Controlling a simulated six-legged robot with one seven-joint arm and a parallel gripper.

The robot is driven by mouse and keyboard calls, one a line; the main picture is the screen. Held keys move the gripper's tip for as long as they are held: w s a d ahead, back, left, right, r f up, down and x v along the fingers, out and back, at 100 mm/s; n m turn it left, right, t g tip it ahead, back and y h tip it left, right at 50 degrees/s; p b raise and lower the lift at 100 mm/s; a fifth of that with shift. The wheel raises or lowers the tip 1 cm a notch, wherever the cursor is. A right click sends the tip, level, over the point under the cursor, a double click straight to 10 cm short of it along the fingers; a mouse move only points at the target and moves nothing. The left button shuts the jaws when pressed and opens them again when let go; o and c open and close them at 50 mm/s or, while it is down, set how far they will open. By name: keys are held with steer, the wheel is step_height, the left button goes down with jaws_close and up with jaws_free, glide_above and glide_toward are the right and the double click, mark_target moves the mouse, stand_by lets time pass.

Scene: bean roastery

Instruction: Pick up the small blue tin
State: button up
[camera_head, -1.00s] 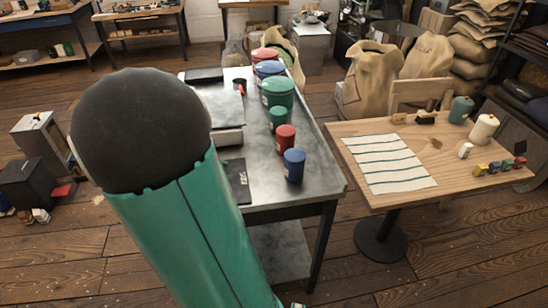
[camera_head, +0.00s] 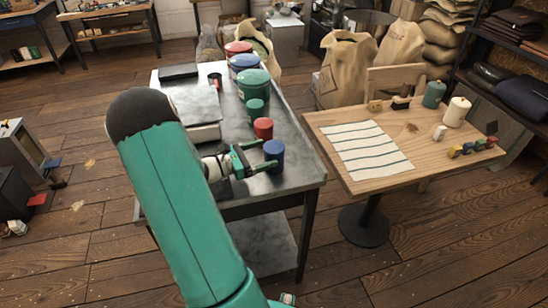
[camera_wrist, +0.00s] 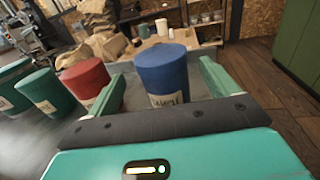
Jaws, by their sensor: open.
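The small blue tin (camera_head: 274,156) stands upright near the front right corner of the metal table (camera_head: 290,185). It also shows in the wrist view (camera_wrist: 162,75), with a pale label on its lower front. My gripper (camera_head: 250,158) is at the tin's left side in the head view. In the wrist view the two green fingers (camera_wrist: 160,90) are apart, one on each side of the tin, with clear gaps. The tin's base is hidden there by the gripper's dark front edge.
A small red tin (camera_head: 263,128) stands close behind the blue one, and a small green tin (camera_head: 256,112) beyond it. Larger green (camera_head: 252,84), blue (camera_head: 244,63) and red (camera_head: 237,49) tins line the table. A wooden table (camera_head: 400,165) with a striped cloth (camera_head: 366,148) stands right.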

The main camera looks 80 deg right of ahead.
mark_target(279, 149)
steer(key=shift+x, duration=3)
steer(key=shift+s+a+r, duration=0.1)
steer(key=shift+a, duration=0.05)
steer(key=c, duration=1.1)
steer(key=shift+r, duration=0.1)
